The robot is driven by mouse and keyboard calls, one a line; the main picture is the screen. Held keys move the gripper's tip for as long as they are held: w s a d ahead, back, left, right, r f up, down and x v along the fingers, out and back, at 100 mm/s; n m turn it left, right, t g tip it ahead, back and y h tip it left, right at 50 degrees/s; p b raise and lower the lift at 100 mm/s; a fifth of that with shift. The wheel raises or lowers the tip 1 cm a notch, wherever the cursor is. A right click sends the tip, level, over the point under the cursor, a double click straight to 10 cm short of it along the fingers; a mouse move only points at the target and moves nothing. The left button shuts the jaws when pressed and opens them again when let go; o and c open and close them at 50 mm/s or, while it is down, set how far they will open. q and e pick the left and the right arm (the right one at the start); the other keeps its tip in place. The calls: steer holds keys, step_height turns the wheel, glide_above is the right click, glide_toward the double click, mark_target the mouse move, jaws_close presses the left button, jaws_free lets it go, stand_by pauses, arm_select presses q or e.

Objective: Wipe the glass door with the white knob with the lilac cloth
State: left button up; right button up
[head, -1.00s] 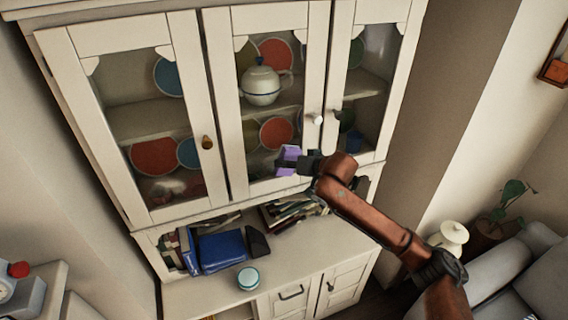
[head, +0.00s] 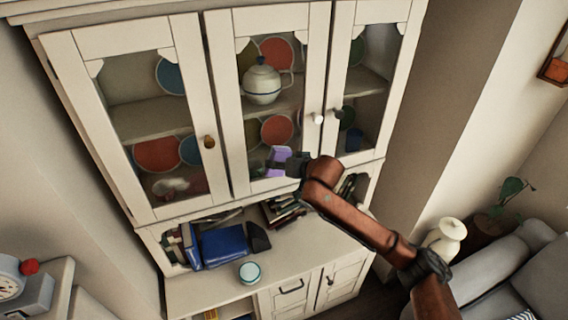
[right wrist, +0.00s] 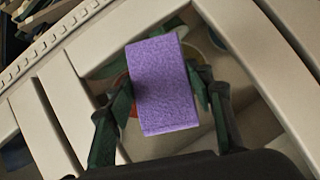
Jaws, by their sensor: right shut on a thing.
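The glass door with the white knob (head: 317,118) is the middle door (head: 232,120) of a cream cabinet, and it looks closed. A teapot and plates show behind its glass. My right gripper (head: 282,162) is shut on the lilac cloth (head: 279,154), a block-like folded piece, at the lower part of this door's glass. In the right wrist view the lilac cloth (right wrist: 163,84) sits between the dark fingers of the right gripper (right wrist: 163,100). Whether the cloth touches the glass I cannot tell. My left gripper is not in view.
The left door has a brown knob (head: 209,142) and the right door a dark knob (head: 338,114). Below, the counter holds a blue box (head: 224,246), books and a small round jar (head: 249,273). A white vase (head: 446,238) stands at the right.

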steer(key=shift+s+a+p, duration=0.2)
steer(key=shift+a+p, duration=0.05)
steer(key=shift+a, duration=0.45)
steer(key=shift+s+a+p, duration=0.2)
steer(key=shift+s+a, duration=0.05)
steer(key=shift+a, duration=0.45)
steer(key=shift+s+a+p, duration=0.2)
steer(key=shift+a+p, duration=0.05)
steer(key=shift+a, duration=0.45)
step_height(320, 180, up, 2)
steer(key=shift+r+p, duration=0.15)
steer(key=shift+p, duration=0.9)
steer(key=shift+w+d+p, duration=1.35)
steer(key=shift+d+p, duration=0.1)
steer(key=shift+d, duration=2.55)
steer(key=shift+s+a+f, duration=0.1)
steer(key=shift+s+a, duration=0.35)
steer(key=shift+a, duration=0.9)
steer(key=shift+s+a+f, duration=0.1)
steer(key=shift+s+a, duration=0.35)
steer(key=shift+a, duration=0.85)
steer(key=shift+s+a, duration=0.45)
steer(key=shift+a, duration=0.9)
steer(key=shift+d, duration=0.1)
steer(key=s+d, duration=0.1)
steer(key=s, duration=0.4)
steer(key=shift+s+d, duration=0.4)
steer(key=shift+s, duration=0.1)
